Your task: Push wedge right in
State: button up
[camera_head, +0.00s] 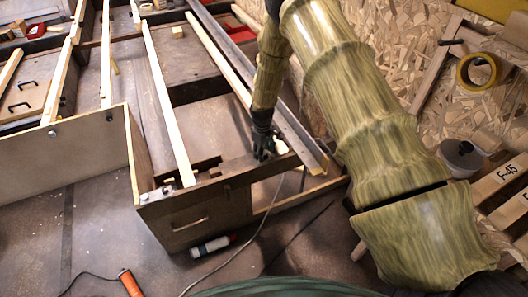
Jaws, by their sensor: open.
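My gripper (263,154) is dark and points down at the near end of a wooden frame (189,218), just left of a long dark beam. The jaws are open. A small pale wooden piece (281,147) sits just right of the fingers, beside the beam; it may be the wedge, but it is too small to be sure. I cannot tell whether the fingers touch it. My arm hides part of the area behind the gripper.
Long pale battens (168,100) and the dark beam (300,140) run along the frame. An orange-handled tool (131,284), a white-and-dark bottle (212,246) and a cable lie on the floor. At right are yellow tape (476,71), a grey bucket (460,158) and marked boards (499,181).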

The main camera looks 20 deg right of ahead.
notch_tip(320, 180, up, 12)
jog(key=shift+s+a, duration=0.15)
jog(key=shift+a, duration=0.1)
dwell(0.5)
dwell(0.4)
